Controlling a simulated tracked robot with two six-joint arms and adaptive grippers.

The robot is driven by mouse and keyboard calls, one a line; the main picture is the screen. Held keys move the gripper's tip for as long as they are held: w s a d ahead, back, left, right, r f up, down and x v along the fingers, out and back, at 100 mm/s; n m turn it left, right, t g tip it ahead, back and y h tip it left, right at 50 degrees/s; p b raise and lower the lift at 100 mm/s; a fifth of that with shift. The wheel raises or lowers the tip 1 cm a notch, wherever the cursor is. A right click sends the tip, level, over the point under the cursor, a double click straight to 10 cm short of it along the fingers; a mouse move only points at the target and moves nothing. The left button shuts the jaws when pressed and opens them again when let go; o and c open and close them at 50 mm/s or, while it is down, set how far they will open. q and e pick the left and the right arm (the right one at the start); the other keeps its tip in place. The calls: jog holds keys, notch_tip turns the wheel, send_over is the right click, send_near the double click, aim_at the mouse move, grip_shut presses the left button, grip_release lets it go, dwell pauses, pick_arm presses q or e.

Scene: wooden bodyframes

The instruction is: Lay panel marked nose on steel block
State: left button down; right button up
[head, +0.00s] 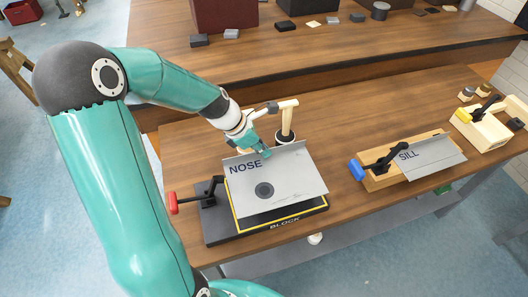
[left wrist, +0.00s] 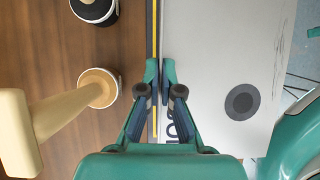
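The grey panel marked NOSE (head: 295,180) lies over the steel block (head: 240,230), a dark block with a yellow outline and BLOCK lettering on its front. The yellow line shows along the panel's left and front edges. I cannot tell whether the panel rests fully on the block. The panel has a dark round spot and also fills the right of the left wrist view (left wrist: 225,45). My left gripper (head: 262,151) is at the panel's far edge. In the left wrist view its fingertips (left wrist: 160,78) are close together on the panel's thin edge. My right gripper is out of view.
A clamp with a red handle (head: 174,204) stands left of the block. A wooden mallet (head: 287,117) stands upright in a round holder behind the panel. A panel marked SILL (head: 430,155) lies on a wooden fixture with a blue-handled clamp (head: 357,170). Bare tabletop separates the two stations.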

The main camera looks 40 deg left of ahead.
aim_at(260, 157)
pick_arm(q)
jog(key=shift+s+f, duration=0.1)
notch_tip(260, 157, down, 4)
jog(key=b, duration=0.5)
jog(key=shift+f, duration=0.2)
jog(key=shift+f+b, duration=0.55)
jog(key=shift+f, duration=0.35)
jog(key=shift+r+p, duration=0.1)
jog(key=shift+p, duration=0.2)
jog(key=shift+f, duration=0.2)
dwell(0.9)
jog(key=c, duration=0.7)
grip_release()
jog(key=shift+w, duration=0.2)
jog(key=shift+p, duration=0.3)
